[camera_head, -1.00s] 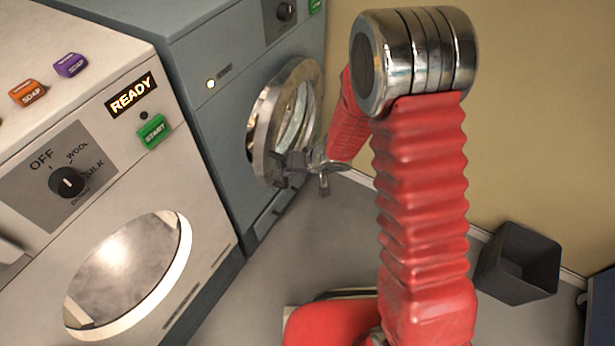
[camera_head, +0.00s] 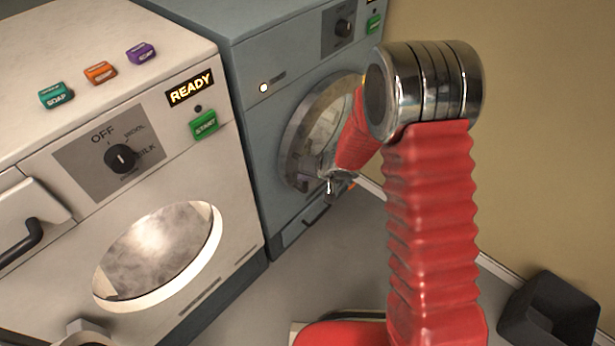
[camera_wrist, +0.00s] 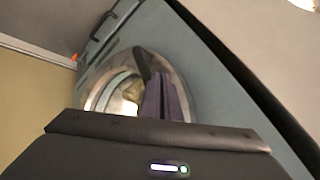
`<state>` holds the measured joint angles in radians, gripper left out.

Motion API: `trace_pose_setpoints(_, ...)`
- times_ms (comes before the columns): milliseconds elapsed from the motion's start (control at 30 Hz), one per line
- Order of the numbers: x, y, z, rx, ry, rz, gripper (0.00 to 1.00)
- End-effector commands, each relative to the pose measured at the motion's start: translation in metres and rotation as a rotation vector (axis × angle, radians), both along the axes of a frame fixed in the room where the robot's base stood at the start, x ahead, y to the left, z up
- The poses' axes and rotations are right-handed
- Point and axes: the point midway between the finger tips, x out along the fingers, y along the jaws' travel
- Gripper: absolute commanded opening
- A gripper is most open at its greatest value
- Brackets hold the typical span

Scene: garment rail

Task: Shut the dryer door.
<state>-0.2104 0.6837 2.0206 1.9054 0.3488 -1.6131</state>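The dryer is the blue-grey machine (camera_head: 262,130) at the back, with a round chrome-rimmed door (camera_head: 292,138) on its front. The door looks close to the front panel; I cannot tell whether it is fully flush or latched. In the wrist view the door ring (camera_wrist: 184,88) lies right behind my dark fingers (camera_wrist: 160,98). The fingers appear close together, but whether they are open or shut is unclear. My red arm hides the door's right side.
A white washer (camera_head: 130,170) with a READY sign stands left of the dryer, with orange, purple and green soap boxes (camera_head: 100,72) on top. A dark bin (camera_head: 550,312) is on the floor at lower right. Floor in front of the machines is clear.

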Motion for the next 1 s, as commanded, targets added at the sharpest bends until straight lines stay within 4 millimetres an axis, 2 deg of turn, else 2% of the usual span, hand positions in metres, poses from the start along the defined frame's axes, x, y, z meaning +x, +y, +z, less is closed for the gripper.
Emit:
trace_pose_setpoints(33,0.007,0.002,0.005,0.007,-0.012,-0.001,0.00)
trace_pose_setpoints(233,0.002,-0.004,0.005,0.007,-0.011,-0.003,0.00)
trace_pose_setpoints(500,-0.022,-0.027,0.002,0.003,-0.003,-0.002,0.00)
trace_pose_setpoints(1000,-0.057,-0.026,0.048,0.000,-0.004,0.003,0.00)
